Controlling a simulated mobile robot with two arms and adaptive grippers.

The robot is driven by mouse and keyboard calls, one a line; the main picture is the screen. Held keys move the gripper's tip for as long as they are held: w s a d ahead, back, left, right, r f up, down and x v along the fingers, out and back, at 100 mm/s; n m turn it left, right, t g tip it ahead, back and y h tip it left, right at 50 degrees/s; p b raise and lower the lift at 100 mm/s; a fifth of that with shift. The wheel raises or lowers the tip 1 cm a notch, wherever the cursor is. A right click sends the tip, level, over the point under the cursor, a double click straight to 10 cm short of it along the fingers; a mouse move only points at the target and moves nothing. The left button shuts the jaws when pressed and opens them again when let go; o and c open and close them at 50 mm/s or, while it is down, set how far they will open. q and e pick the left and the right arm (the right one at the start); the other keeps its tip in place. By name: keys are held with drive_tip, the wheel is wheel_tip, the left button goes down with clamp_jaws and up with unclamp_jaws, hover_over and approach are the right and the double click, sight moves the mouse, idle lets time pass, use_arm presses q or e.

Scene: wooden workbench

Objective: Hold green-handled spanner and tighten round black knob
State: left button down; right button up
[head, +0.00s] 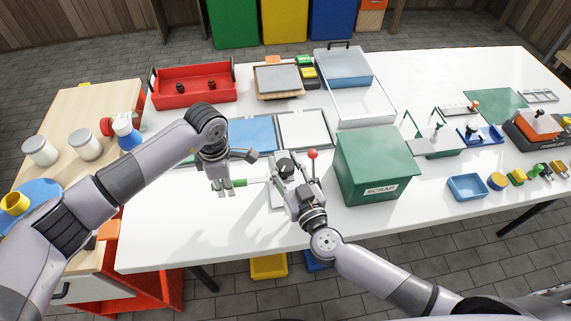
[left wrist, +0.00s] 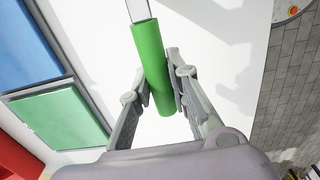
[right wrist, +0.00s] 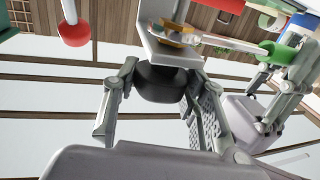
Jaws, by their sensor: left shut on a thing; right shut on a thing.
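The spanner's green handle (head: 240,183) points left from a grey fixture (head: 277,196) near the bench's front edge. My left gripper (head: 226,186) is shut on this handle (left wrist: 156,85), which lies between its fingers. The spanner's pale shaft (right wrist: 232,42) runs to a brass-coloured part (right wrist: 178,30) on the fixture; its exact seating is unclear. The round black knob (right wrist: 162,83) is on the fixture's bracket. My right gripper (right wrist: 160,92) has a finger on each side of the knob and is shut on it. In the head view the right gripper (head: 287,178) partly covers the fixture.
A red-ball lever (head: 313,155) stands close to my right gripper. The green scrap box (head: 375,165) is just right of it. Blue and white panels (head: 302,128) lie behind. The bench front at left is clear.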

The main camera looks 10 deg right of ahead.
drive_tip(key=shift+m+h, duration=0.3)
drive_tip(key=shift+h, duration=0.1)
drive_tip(key=m+h, duration=0.2)
drive_tip(key=h, duration=0.1)
drive_tip(key=shift+h, duration=0.4)
drive_tip(key=shift+m+h, duration=1.8)
drive_tip(key=shift+h, duration=0.7)
drive_tip(key=shift+g, duration=0.3)
drive_tip(key=o, duration=1.2)
drive_tip(key=shift+c, duration=0.2)
drive_tip(key=v, duration=1.2)
